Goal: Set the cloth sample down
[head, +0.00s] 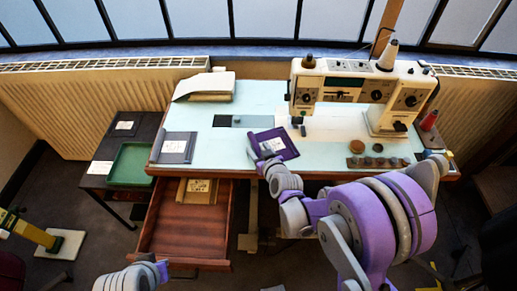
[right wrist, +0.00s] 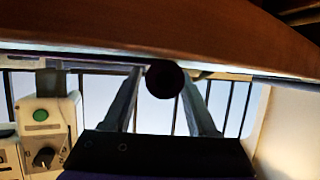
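A purple cloth sample (head: 280,143) with a white label is at the front middle of the pale table, left of the sewing machine. My right gripper (head: 264,156) is at its left side, partly over it. In the right wrist view its two fingers (right wrist: 162,85) stand apart on either side of a dark round thing (right wrist: 165,80). I cannot tell whether they grip it or whether the sample rests fully on the table. My left arm shows only at the lower left of the head view; its fingers do not show.
A grey sample (head: 176,147) lies on the table's left. Papers (head: 205,87) lie behind it. The sewing machine (head: 395,95) stands at the right. An open drawer (head: 185,235) juts out below. A green tray (head: 131,164) sits on a dark side table (head: 99,181).

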